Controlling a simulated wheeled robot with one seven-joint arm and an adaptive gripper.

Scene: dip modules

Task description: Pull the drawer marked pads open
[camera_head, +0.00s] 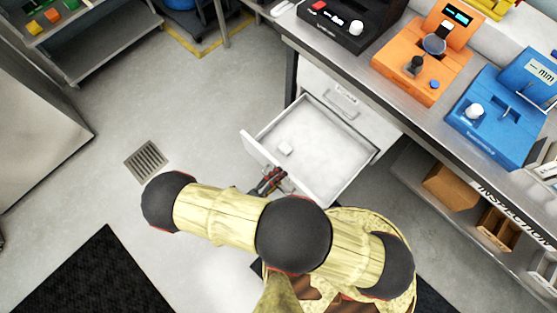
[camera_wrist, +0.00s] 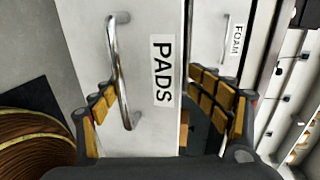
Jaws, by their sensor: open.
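The drawer marked PADS (camera_wrist: 145,130) has a white front with a vertical metal bar handle (camera_wrist: 122,80) and a black-lettered label (camera_wrist: 163,70).
A drawer labelled FOAM (camera_wrist: 232,70) stands farther back in the wrist view. The bench (camera_head: 425,120) carries an orange device (camera_head: 425,60), a blue device (camera_head: 500,115) and a black device (camera_head: 345,25). Floor left of the open drawer is clear around a drain grate (camera_head: 146,160).

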